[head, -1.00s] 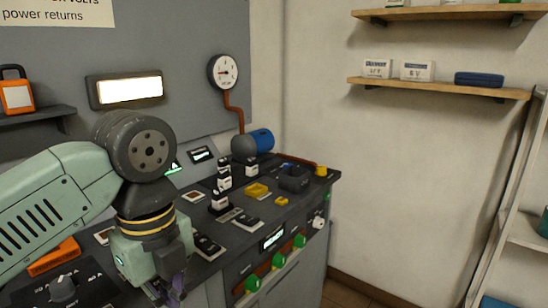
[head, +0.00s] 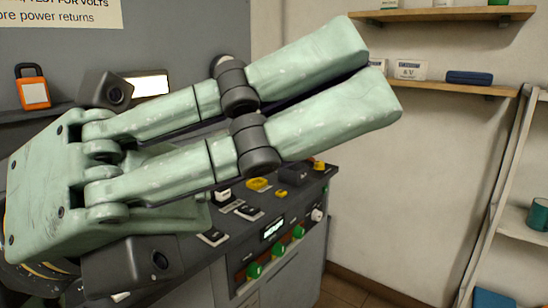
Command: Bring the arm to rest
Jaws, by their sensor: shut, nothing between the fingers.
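My gripper (head: 374,72) fills the left and middle of the head view, close to the camera. Its two pale green fingers with dark grey joints point right and slightly upward. The fingers are shut side by side with nothing held between them. The gripper is raised in front of the control bench (head: 290,262) and touches nothing that I can see.
An orange padlock (head: 33,92) is on the left shelf. Wall shelves (head: 440,87) and a rack (head: 508,190) stand right. Bare wall (head: 400,180) lies between bench and rack.

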